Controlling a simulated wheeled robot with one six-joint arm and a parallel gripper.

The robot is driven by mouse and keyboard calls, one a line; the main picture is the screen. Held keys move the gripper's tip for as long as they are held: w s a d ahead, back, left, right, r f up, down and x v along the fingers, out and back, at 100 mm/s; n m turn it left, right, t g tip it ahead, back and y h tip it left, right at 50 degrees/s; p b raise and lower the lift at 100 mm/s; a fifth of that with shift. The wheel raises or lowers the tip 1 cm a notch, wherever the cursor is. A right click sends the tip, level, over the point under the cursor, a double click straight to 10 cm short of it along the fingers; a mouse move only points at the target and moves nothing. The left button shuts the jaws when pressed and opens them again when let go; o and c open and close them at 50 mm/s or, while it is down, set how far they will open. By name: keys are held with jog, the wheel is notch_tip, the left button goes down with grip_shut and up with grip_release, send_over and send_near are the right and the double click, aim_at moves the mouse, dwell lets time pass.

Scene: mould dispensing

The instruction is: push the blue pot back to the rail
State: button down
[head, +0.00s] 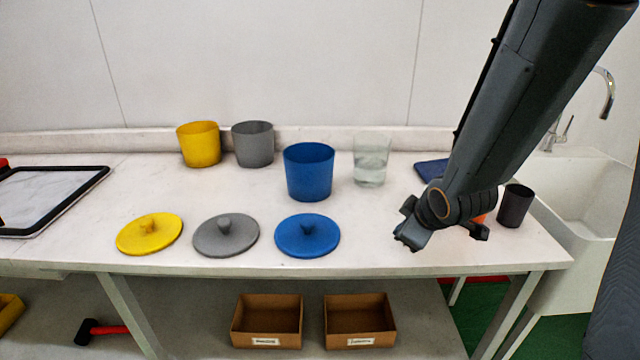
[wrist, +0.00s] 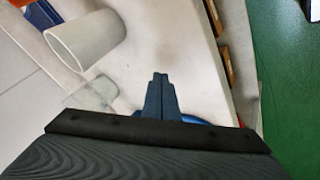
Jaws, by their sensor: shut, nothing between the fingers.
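The blue pot (head: 309,172) stands upright and open on the white table, forward of the yellow pot (head: 199,146) and grey pot (head: 253,145). A gap of bare table separates it from the low rail (head: 90,144) along the back wall. My gripper (head: 402,240) is right of the blue pot and nearer the front edge, apart from it. In the wrist view my gripper (wrist: 160,82) is shut and empty. A bit of blue shows behind it there; I cannot tell whether it is pot or lid.
Yellow (head: 150,234), grey (head: 226,236) and blue (head: 307,236) lids lie along the front. A clear glass (head: 371,160) stands right of the blue pot. A dark cup (head: 514,206) is near the sink (head: 590,200). A black-framed tray (head: 50,195) lies at left.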

jog(key=w+a+n+t+y+b, duration=0.1)
jog(key=w+a+n, duration=0.1)
jog(key=w+a+n+t+y+b, duration=0.1)
jog(key=a+n+y, duration=0.1)
jog(key=n, duration=0.1)
jog(key=w+a+n+t+y+b, duration=0.1)
jog(key=w+a+n, duration=0.1)
jog(key=n, duration=0.1)
jog(key=shift+w+r+t+y, duration=0.3)
jog(key=shift+w+t, duration=0.05)
jog(key=shift+t, duration=0.05)
jog(key=a+n+y, duration=0.1)
jog(key=a+r+n+y+b, duration=0.1)
jog(key=n, duration=0.1)
jog(key=a+r+n+t+y, duration=0.1)
jog(key=shift+a, duration=0.2)
notch_tip(320, 180, up, 2)
jog(key=s+a+n+y+b, duration=0.1)
jog(key=s+a+n+y, duration=0.1)
jog(key=n+y, duration=0.2)
jog(key=p, duration=0.2)
send_near(307, 170)
jog(key=shift+t, duration=0.3)
jog(key=a, duration=0.4)
jog(key=shift+s+a+f, duration=0.15)
jog(key=shift+w, duration=2.05)
